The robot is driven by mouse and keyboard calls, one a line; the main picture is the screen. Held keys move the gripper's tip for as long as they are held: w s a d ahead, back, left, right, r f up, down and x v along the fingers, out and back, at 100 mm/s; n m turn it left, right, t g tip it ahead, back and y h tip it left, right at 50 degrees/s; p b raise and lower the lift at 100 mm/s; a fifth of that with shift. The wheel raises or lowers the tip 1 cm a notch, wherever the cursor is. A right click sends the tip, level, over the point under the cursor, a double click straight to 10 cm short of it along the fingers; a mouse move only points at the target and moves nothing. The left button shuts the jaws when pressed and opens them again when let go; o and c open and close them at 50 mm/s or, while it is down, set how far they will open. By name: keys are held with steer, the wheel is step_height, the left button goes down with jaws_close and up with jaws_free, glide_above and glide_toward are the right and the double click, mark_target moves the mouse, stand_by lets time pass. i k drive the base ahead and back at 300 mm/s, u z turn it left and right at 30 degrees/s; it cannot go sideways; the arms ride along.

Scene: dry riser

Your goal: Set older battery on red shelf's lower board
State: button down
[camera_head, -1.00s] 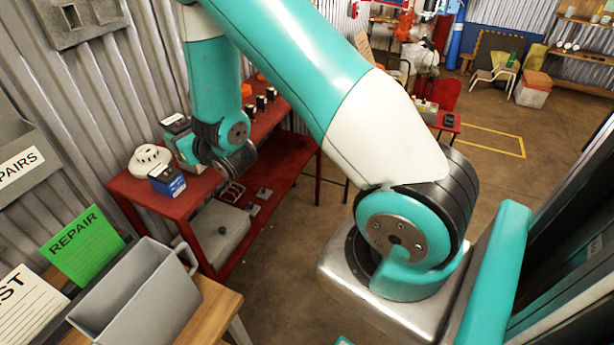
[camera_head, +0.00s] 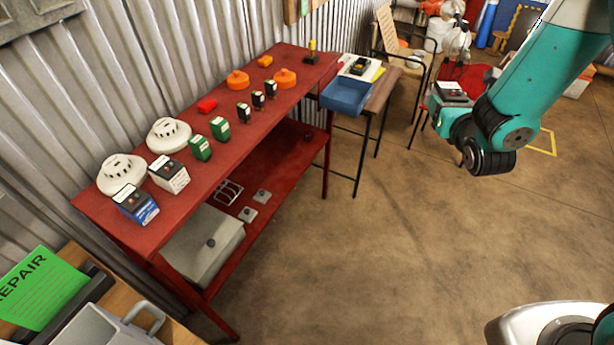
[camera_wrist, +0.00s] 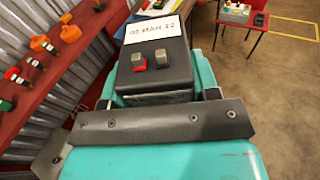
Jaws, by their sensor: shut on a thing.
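My gripper (camera_head: 443,104) is at the right of the head view, shut on a dark grey battery (camera_head: 452,90) and holding it in the air above the floor, right of the red shelf. The red shelf (camera_head: 240,150) has an upper board and a lower board (camera_head: 283,156). A blue battery (camera_head: 137,206) and a grey-white battery (camera_head: 169,176) stand at the upper board's near end. Their dates are too small to read.
The lower board holds a grey box (camera_head: 204,245) at its near end and small plates (camera_head: 248,213); its far part looks mostly bare. Smoke detectors (camera_head: 121,173) and green boxes (camera_head: 200,147) stand on top. A blue tray (camera_head: 347,96) sits beyond. Open floor lies right.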

mark_target(288, 128)
steer(key=z, duration=0.2)
steer(key=i, duration=1)
steer(key=u, duration=0.05)
